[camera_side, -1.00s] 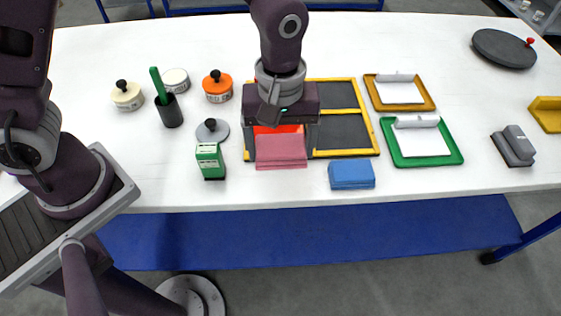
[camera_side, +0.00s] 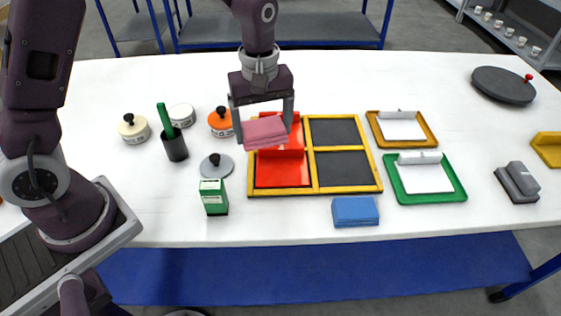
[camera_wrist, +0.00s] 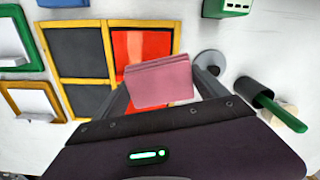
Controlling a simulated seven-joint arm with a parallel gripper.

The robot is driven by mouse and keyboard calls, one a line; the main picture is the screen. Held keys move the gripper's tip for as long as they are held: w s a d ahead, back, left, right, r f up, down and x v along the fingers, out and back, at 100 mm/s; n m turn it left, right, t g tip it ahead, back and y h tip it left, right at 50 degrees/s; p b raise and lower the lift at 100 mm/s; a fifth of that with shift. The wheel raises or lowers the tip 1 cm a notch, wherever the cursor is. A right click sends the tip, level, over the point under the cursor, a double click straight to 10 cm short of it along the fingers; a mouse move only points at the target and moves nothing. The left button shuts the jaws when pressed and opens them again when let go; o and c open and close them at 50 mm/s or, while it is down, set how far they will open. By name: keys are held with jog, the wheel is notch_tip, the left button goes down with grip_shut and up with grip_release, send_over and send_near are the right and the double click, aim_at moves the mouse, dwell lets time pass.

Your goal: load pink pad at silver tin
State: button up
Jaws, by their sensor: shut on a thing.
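My gripper (camera_side: 263,120) is shut on the pink pad (camera_side: 264,134). It holds the pad in the air over the left part of a yellow-framed tray (camera_side: 316,170), near its left edge. In the wrist view the pad (camera_wrist: 158,82) sits between the fingers. A flat round grey-silver tin (camera_side: 225,168) with a dark knob stands on the table to the lower left of the pad, in front of the orange tin (camera_side: 221,123). It also shows in the wrist view (camera_wrist: 212,58), partly hidden by a finger.
A green box (camera_side: 213,197) stands just in front of the silver tin. A dark cup (camera_side: 175,148) with a green stick, a cream tin (camera_side: 134,128) and a white tin (camera_side: 181,115) stand to the left. A blue pad (camera_side: 355,211) lies in front of the tray.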

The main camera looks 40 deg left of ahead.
aim_at(180, 111)
jog(key=a+n, duration=0.1)
jog(key=a, duration=0.4)
jog(key=w+a+n, duration=0.1)
jog(key=a, duration=0.5)
jog(key=a+n, duration=0.1)
jog(key=a, duration=0.5)
jog(key=shift+w, duration=0.3)
jog(key=s+a+n, duration=0.1)
jog(key=a, duration=0.3)
jog(key=s+a+n, duration=0.1)
jog(key=s+a, duration=0.1)
jog(key=a, duration=0.3)
jog(key=s+a+n, duration=0.1)
jog(key=a, duration=0.3)
jog(key=shift+s+a+f, duration=0.25)
jog(key=shift+s+a, duration=0.05)
jog(key=shift+a, duration=0.05)
jog(key=shift+f, duration=2.65)
jog(key=shift+f, duration=0.55)
notch_tip(180, 111, up, 7)
